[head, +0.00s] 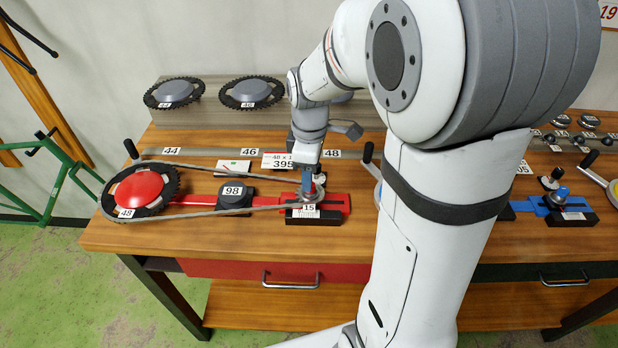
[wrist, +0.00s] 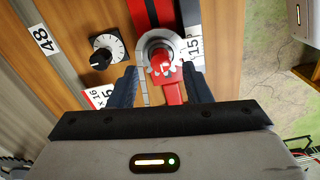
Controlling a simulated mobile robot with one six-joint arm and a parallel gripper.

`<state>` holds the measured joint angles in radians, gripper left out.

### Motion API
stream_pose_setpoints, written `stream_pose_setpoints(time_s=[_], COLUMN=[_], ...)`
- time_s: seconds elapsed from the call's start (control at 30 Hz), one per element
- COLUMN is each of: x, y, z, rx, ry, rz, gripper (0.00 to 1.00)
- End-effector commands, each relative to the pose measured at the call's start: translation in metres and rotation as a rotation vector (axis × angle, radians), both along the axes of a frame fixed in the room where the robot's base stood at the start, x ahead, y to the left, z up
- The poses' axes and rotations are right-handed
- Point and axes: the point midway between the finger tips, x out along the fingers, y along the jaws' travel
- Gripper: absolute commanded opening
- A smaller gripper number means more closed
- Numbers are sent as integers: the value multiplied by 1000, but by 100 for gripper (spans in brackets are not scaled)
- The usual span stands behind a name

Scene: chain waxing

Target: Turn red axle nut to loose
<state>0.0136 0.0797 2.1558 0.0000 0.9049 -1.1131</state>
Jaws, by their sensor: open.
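The red axle nut (wrist: 161,62) shows in the wrist view, on a grey round seat, with a red lever (wrist: 172,88) pointing toward my gripper. My gripper (wrist: 160,84) is open, with one dark finger on each side of the lever. I cannot tell whether either finger touches it. In the head view my gripper (head: 306,184) reaches down over the red slide at the block labelled 15 (head: 312,216) and largely hides the nut. A grey chain (head: 205,214) runs from the red-capped chainring (head: 140,188) to this block.
A black block labelled 98 (head: 236,196) stands between chainring and axle. A dial with a black knob (wrist: 105,50) is beside the axle in the wrist view. A blue slide unit (head: 560,206) is at the right. Spare chainrings (head: 252,92) stand on a raised ledge behind.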

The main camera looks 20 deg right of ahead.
Motion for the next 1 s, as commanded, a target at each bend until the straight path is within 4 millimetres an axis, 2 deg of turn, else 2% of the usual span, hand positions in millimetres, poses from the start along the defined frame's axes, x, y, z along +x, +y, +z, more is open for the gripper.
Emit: stream_pose_setpoints(time_s=[0.1, 0.3, 0.87, 1.0], x=[1, 1, 0, -15], y=[0, 0, 0, 1], z=[22, 47, 52, 58], rx=[0, 0, 0, 1], ry=[-5, -4, -2, -29], rz=[0, 0, -4, -105], gripper=[44, 44, 44, 44])
